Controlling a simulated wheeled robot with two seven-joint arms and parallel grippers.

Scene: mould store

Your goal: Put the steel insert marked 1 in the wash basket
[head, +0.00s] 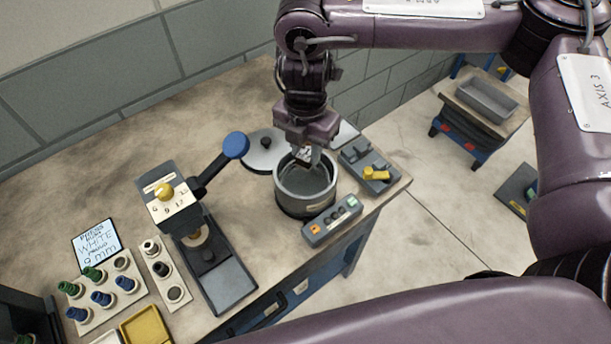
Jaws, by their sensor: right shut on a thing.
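My right gripper (309,158) points down over the mouth of a round grey metal vessel (303,204) on the bench. It is shut on a small piece (303,153) with a pale, dark-marked face, likely the steel insert; I cannot read its mark. The piece is at the vessel's far side, and I cannot tell whether it is below the rim. The vessel may be the wash basket or hold it; its visible inside looks empty. My left gripper is not in view.
A round lid (263,152) lies behind the vessel. A blue-handled press (204,225) and plug racks (103,292) are left. A grey bin (487,100) is far right.

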